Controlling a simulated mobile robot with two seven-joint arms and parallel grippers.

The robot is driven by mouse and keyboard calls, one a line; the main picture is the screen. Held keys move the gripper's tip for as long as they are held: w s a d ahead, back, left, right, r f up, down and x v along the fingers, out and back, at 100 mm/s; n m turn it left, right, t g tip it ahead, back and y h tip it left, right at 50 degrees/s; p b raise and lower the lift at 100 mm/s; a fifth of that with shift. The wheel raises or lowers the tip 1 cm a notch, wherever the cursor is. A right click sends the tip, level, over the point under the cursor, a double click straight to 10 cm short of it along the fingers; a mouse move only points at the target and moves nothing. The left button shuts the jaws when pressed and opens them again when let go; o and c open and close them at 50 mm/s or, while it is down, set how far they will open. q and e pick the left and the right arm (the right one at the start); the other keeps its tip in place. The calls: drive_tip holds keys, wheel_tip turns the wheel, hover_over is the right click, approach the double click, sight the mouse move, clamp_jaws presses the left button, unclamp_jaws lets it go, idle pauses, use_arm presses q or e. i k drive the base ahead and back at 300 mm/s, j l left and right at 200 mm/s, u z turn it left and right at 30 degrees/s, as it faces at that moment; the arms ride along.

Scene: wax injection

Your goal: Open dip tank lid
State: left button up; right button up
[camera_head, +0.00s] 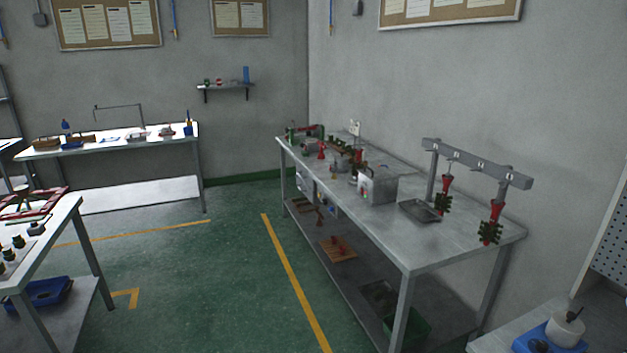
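A grey metal box (378,188) with small controls on its front stands on the long steel table along the right wall; it looks like the dip tank. Its top looks flat and covered, but it is too small to make out a lid edge or handle clearly. Neither of my grippers shows in this view, and no part of my arms is visible near the table.
The steel table (448,250) also holds a shallow dark tray (419,211) and a grey rack (475,162) with hanging red-and-green pieces. Tools crowd its far end. A second table (50,235) stands at left. Green floor (210,275) between them is clear.

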sight(378, 174)
drive_tip(key=i, duration=1.65)
